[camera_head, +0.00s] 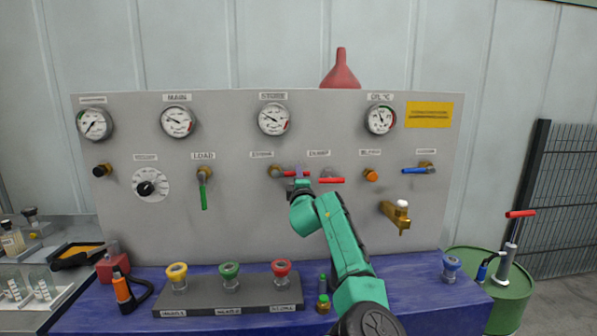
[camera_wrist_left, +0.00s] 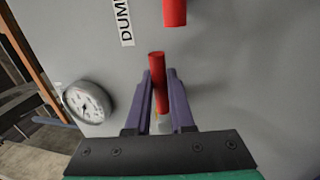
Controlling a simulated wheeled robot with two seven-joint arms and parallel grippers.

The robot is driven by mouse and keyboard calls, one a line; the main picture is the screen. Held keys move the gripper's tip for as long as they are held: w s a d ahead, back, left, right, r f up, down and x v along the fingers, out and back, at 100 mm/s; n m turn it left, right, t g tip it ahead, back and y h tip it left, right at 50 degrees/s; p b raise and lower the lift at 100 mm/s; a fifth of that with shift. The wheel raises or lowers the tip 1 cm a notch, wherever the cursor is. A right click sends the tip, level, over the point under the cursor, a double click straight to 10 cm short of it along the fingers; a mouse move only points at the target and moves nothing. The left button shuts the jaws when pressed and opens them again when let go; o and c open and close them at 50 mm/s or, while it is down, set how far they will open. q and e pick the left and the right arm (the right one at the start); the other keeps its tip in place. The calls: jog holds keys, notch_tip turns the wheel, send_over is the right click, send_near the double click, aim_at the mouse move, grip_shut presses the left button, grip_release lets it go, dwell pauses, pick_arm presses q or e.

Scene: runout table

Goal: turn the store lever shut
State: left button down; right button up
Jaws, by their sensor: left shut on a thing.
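The store lever (camera_head: 288,173) has a red handle lying about level, pointing right from its brass valve on the grey panel. Its label is small and blurred. My left gripper (camera_head: 301,174) is at the handle's outer part, its purple fingers closed around it. In the left wrist view, the red handle (camera_wrist_left: 157,62) shows between the two fingers of my left gripper (camera_wrist_left: 160,82). The lower part of the handle is partly hidden by the fingers. My right gripper is not in view.
The red dump lever (camera_head: 332,180) sits close on the right, also level; its end (camera_wrist_left: 174,12) shows in the wrist view. A green load lever (camera_head: 204,195) hangs down at left. A brass tap (camera_head: 396,214) juts out at right.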

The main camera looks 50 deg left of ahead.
pick_arm(q)
jog(key=shift+r, duration=0.55)
jog(key=c, duration=0.9)
grip_release()
jog(key=shift+o, duration=0.6)
jog(key=shift+w+a+f, duration=0.15)
jog(key=shift+w+f, duration=0.1)
jog(key=shift+f, duration=0.15)
jog(key=b+v, duration=0.9)
jog(key=v, duration=0.5)
jog(key=shift+d+b, duration=0.25)
jog(key=shift+b, duration=0.15)
jog(key=shift+s+f, duration=0.1)
